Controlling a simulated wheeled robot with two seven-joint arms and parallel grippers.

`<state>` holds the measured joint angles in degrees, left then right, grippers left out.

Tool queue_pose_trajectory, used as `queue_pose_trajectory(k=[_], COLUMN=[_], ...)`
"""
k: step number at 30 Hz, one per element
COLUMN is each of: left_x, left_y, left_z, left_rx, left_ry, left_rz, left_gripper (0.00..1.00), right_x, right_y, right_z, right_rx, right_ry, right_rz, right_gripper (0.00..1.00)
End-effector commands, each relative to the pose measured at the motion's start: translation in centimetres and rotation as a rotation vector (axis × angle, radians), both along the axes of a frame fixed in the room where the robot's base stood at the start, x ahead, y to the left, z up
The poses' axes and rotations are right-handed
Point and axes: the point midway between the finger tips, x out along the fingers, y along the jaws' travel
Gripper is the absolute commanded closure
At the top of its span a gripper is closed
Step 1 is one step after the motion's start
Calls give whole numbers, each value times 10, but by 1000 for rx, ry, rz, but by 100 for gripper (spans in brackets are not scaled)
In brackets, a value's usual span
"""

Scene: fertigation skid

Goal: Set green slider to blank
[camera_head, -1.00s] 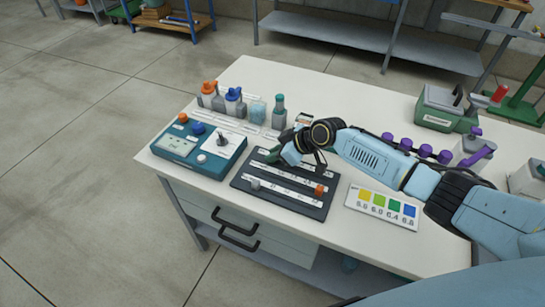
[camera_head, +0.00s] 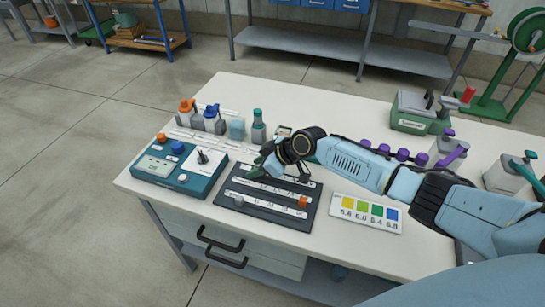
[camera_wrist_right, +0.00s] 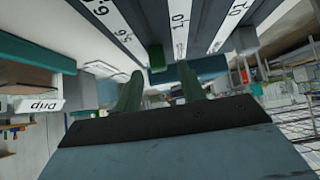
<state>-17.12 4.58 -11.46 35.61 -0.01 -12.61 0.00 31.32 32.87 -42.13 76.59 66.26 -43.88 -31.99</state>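A dark slider panel (camera_head: 262,224) with white label strips lies on the table. A grey slider (camera_head: 238,201) and an orange slider (camera_head: 303,202) show on its front row. The green slider (camera_wrist_right: 156,58) shows in the right wrist view beside a white strip marked "1.0"; in the head view it is hidden or indistinct at my gripper. My right gripper (camera_wrist_right: 160,75) is open, its dark green fingers apart with the green slider seen between them; contact cannot be told. In the head view it (camera_head: 268,165) is over the panel's back row. My left gripper is not in view.
A teal control box (camera_head: 163,182) with a small lever stands left of the panel. Bottles (camera_head: 212,122) stand behind it. A colour chart (camera_head: 362,226) lies to the right. A green-grey case (camera_head: 420,112) and purple-capped items (camera_head: 448,150) are farther right.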

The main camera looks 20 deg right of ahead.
Motion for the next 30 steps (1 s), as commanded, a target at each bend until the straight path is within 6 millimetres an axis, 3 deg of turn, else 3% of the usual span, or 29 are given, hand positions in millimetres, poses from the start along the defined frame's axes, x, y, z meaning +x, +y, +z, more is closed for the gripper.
queue_pose_trajectory(k=[15, 21, 30], left_x=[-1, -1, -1], left_y=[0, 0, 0], left_z=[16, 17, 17], left_rx=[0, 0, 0], left_ry=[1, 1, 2], left_rz=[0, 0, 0], left_gripper=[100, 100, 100], right_x=[-51, -58, -59], right_y=[-54, -61, -62], right_z=[75, 85, 86], right_rx=[-3, -1, 0], right_ry=[-2, -1, -1], right_rz=[1, 1, 1], right_gripper=[60, 60, 60])
